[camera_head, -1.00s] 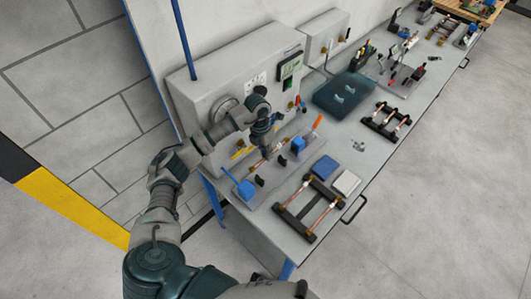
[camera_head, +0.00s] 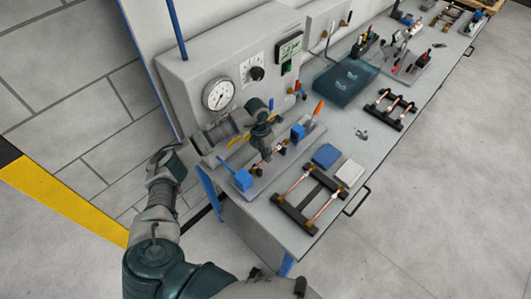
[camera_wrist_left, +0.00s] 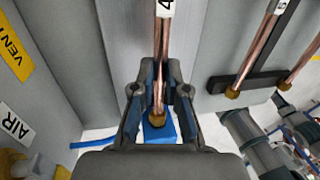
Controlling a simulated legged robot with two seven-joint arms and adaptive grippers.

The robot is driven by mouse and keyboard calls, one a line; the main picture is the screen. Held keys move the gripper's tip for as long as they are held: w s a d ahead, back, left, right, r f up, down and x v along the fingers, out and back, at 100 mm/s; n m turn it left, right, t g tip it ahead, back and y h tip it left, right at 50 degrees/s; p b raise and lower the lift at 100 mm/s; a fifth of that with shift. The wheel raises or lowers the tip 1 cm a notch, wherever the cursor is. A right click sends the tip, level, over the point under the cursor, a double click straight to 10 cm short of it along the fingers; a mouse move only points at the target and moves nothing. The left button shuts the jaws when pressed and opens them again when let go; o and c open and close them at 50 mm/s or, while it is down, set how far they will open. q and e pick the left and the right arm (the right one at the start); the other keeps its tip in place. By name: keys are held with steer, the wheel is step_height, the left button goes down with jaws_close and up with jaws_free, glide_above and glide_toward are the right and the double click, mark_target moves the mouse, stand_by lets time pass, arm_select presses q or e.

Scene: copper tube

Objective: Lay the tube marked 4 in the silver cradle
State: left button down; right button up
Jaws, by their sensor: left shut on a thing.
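My left gripper (camera_head: 265,150) is shut on a copper tube with brass ends. In the left wrist view the tube (camera_wrist_left: 159,70) runs between the fingers (camera_wrist_left: 158,105), with a white label marked 4 near the top edge. The silver-grey fixture (camera_head: 262,190), which looks like the cradle, lies on the bench directly under the gripper. It has black supports and a blue block (camera_head: 243,180) at its near end, also in the wrist view (camera_wrist_left: 158,132). The tube is lined up along it; whether it touches the supports is hidden by the gripper. My right gripper is not in view.
A black rack (camera_head: 291,215) with two copper tubes lies right of the fixture; a tube marked 5 (camera_wrist_left: 262,40) shows there. Blue and white pads (camera_head: 349,173) are beside it. A grey panel with a gauge (camera_head: 219,95) stands close behind. A blue tray (camera_head: 340,87) is farther along.

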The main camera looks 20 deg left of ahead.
arm_select(q)
steer(key=shift+d, duration=0.1)
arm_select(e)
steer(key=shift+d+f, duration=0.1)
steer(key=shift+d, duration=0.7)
arm_select(q)
steer(key=shift+f, duration=0.15)
